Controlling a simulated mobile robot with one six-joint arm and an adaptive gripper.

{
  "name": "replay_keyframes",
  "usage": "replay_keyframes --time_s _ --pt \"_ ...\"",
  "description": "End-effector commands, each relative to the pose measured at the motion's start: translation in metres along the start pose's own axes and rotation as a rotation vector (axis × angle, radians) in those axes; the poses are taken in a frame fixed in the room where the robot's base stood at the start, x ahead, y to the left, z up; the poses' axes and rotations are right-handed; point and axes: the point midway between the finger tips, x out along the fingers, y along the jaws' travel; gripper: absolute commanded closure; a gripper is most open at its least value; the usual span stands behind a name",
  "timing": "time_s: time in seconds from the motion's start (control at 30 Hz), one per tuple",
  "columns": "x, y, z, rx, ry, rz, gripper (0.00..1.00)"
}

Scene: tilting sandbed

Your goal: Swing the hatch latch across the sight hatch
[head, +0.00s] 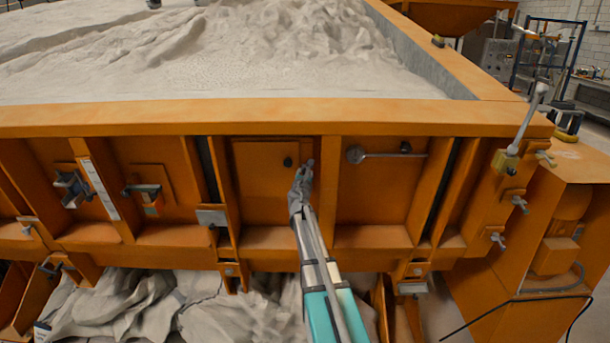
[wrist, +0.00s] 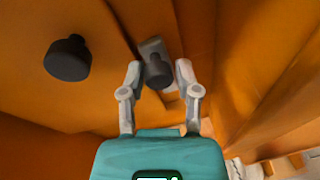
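The sight hatch (head: 262,172) is a square orange plate on the side of the sandbed. A dark round knob (head: 287,162) stands out near its right edge, and this knob also shows at the left of the wrist view (wrist: 68,58). The hatch latch (wrist: 152,47) is a narrow grey bar with a dark knob (wrist: 158,73), lying beside the hatch plate. My gripper (head: 305,172) is at the hatch's right side and hides most of the latch in the head view. In the wrist view my gripper's fingers (wrist: 158,70) are open on either side of the latch knob, with small gaps showing.
Upright orange ribs flank the hatch bay, the right one (head: 327,190) close to my gripper. A grey lever (head: 385,154) is in the bay to the right. A thick orange rim (head: 300,115) runs above. Clamps and brackets stick out farther left and right.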

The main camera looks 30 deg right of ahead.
Motion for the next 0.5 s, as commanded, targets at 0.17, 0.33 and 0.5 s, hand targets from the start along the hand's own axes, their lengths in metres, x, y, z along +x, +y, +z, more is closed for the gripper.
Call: replay_keyframes --time_s 0.17,0.33,0.5 --pt "0.0 0.0001 0.0 0.0 0.0 0.0 1.0" --pt "0.0 0.0 0.0 0.0 0.0 0.0 1.0" --pt "0.0 0.0004 -0.0003 -0.006 -0.001 -0.001 1.0"
